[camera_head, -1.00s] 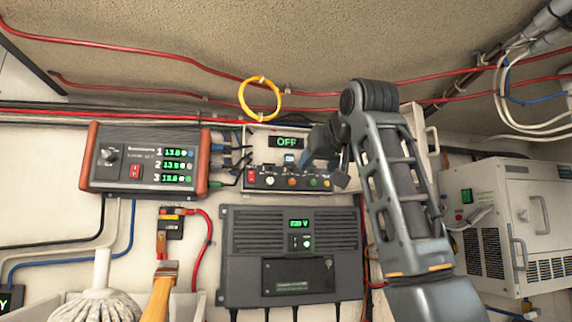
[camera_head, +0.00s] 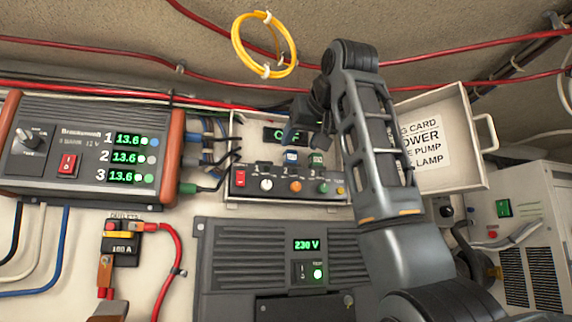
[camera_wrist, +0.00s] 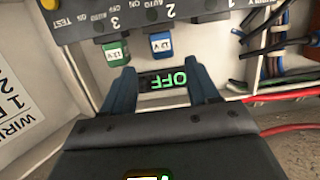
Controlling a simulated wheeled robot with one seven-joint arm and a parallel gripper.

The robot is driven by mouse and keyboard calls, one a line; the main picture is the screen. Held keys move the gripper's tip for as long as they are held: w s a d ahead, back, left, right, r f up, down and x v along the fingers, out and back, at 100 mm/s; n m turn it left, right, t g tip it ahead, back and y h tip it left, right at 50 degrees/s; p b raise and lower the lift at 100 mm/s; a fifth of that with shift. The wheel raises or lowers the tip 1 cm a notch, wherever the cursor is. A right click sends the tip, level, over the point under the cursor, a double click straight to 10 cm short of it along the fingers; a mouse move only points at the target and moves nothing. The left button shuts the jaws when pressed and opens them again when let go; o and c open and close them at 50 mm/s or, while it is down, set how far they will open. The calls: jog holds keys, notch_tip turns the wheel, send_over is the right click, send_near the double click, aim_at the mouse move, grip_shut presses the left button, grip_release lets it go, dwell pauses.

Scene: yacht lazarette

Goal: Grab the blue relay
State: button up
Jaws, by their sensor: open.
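The blue relay (camera_head: 290,157) is a small block plugged into the panel of an open white box, under the lit OFF display (camera_head: 286,135). In the wrist view the blue relay (camera_wrist: 159,43) has a white 12 V label. A green relay (camera_head: 316,159) sits beside it, and shows left of it in the wrist view (camera_wrist: 116,53). My gripper (camera_wrist: 160,72) is open and empty. Its fingertips are short of the blue relay, which lies beyond the gap between them. In the head view my gripper (camera_head: 306,140) and arm partly cover the box.
The knob panel (camera_head: 290,185) runs below the relays. The box's labelled door (camera_head: 438,140) stands open at right. Cables (camera_wrist: 280,50) crowd the box's side. A battery monitor (camera_head: 90,150) is left and a 230 V unit (camera_head: 290,265) below.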

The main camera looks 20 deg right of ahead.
aim_at(290, 151)
jog(key=w+p, duration=0.1)
jog(key=w, duration=0.1)
jog(key=w+p, duration=0.1)
jog(key=w, duration=0.1)
jog(key=w+p, duration=0.1)
jog(key=w, duration=0.1)
jog(key=shift+w+a+f, duration=0.1)
jog(key=shift+a+f, duration=0.15)
jog(key=shift+f, duration=0.1)
jog(key=shift+w+f, duration=0.2)
jog(key=shift+w, duration=0.25)
jog(key=shift+c, duration=0.4)
jog(key=c, duration=1)
jog(key=shift+o, duration=0.2)
jog(key=shift+r, duration=0.2)
